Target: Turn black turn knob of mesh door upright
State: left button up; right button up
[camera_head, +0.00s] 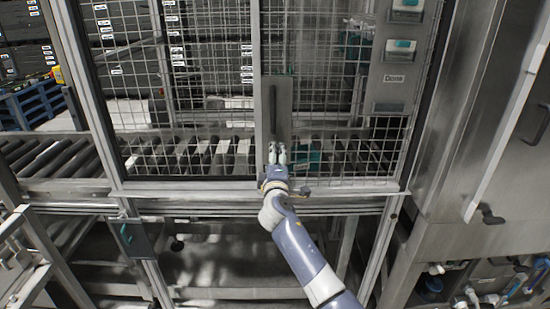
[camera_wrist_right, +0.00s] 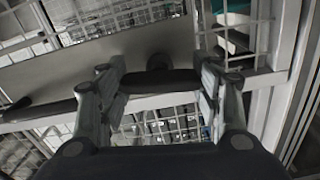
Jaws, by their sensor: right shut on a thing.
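The mesh door (camera_head: 264,60) has a grey metal plate with a black vertical pull handle (camera_head: 273,105). My right gripper (camera_head: 277,152) is at the lower end of this plate and hides the knob in the head view. In the right wrist view the black turn knob (camera_wrist_right: 160,82) lies crosswise between the two fingers, with its round hub just above it. My right gripper (camera_wrist_right: 162,85) is shut on the knob, one finger at each end. The knob looks level across that picture. My left gripper is not in view.
A roller conveyor (camera_head: 60,157) runs behind the mesh. A grey panel with labelled buttons (camera_head: 397,60) is at the right of the door. A steel cabinet (camera_head: 470,120) stands further right. The door frame's lower rail (camera_head: 170,190) is just below my gripper.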

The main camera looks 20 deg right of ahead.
jog(key=shift+d+r+n, duration=0.1)
jog(key=shift+r+n, duration=0.1)
jog(key=shift+n, duration=0.6)
jog(key=o, duration=1.1)
jog(key=shift+w, duration=0.1)
jog(key=shift+f, duration=0.15)
jog(key=v, duration=1.2)
